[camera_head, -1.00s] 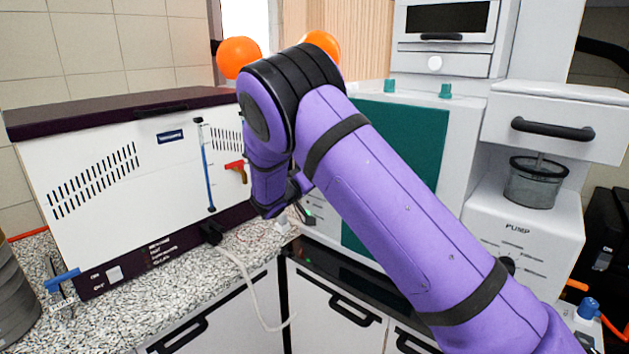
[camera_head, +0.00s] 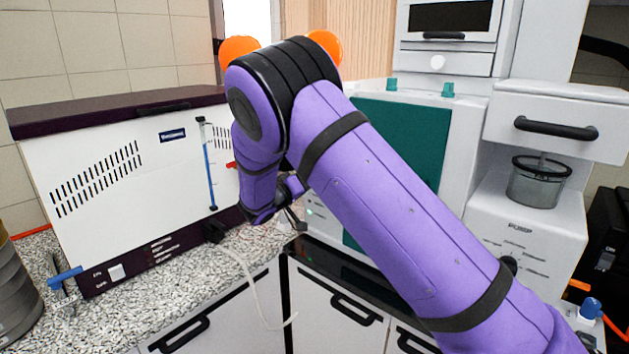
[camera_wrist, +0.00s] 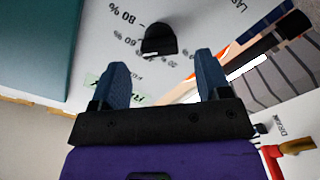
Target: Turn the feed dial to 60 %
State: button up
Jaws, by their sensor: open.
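The feed dial (camera_wrist: 158,40) shows in the wrist view as a black knob on a white panel. Percent marks are printed around it; "80 %" (camera_wrist: 128,19) is readable beside it. I cannot tell surely which mark the dial points to. My gripper (camera_wrist: 163,72) is open and empty. Its two blue fingers are spread apart, with the dial beyond their tips and roughly between them in the picture, apparently not touched. In the head view my gripper end is small and partly hidden by my purple arm, and the dial is not visible there.
A teal door (camera_head: 410,140) is right of the arm. A white machine (camera_head: 100,190) with a dark lid stands left, its red handle (camera_head: 231,165) mostly behind my arm. A pump unit (camera_head: 525,225) stands right. A cable (camera_head: 255,290) hangs over the speckled counter (camera_head: 190,285).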

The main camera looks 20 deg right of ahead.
jog(key=v, duration=0.6)
jog(key=shift+s+a, duration=0.25)
jog(key=shift+a, duration=0.05)
jog(key=s+d+r+m+g+y, duration=0.1)
jog(key=s+d+r+g+y, duration=0.25)
jog(key=s+d+r, duration=0.4)
jog(key=s+d+r+g+y, duration=0.3)
jog(key=s+d+r+g, duration=0.15)
jog(key=s+d, duration=0.5)
jog(key=s+r+n+t+y, duration=0.1)
jog(key=s+y, duration=0.3)
jog(key=s, duration=0.9)
jog(key=s+a+r+n+t+y, duration=0.1)
jog(key=s+r+n+t+y, duration=0.1)
jog(key=s, duration=1.2)
jog(key=shift+a+r+y, duration=0.15)
jog(key=shift+r+y, duration=0.75)
jog(key=shift+y, duration=0.35)
